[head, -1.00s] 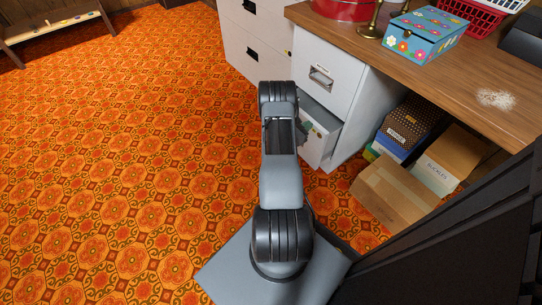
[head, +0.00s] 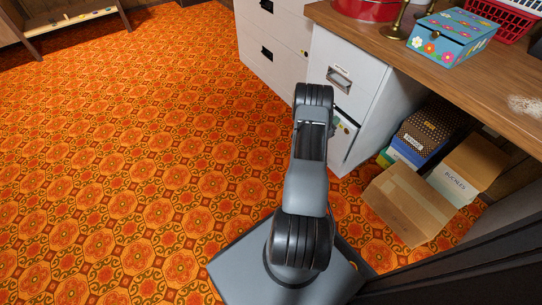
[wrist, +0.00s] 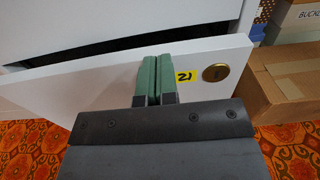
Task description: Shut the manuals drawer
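A white drawer front stands slightly out from its cabinet in the wrist view (wrist: 100,78), with a dark gap behind its top edge. It carries a yellow number tag and a round brass lock (wrist: 216,72). I cannot read a manuals label on it. In the head view this lower drawer (head: 343,135) is below a closed drawer with a metal handle, and my arm covers much of it. My gripper (wrist: 158,78) has its two green fingers shut together with nothing between them. They are at the drawer front, left of the tag; contact is hard to tell.
Open cardboard (head: 408,203) and other boxes stand under the desk, right of the cabinet (head: 387,98). The wooden desktop (head: 480,82) above holds a flowered blue box (head: 452,38). The patterned carpet to the left is clear.

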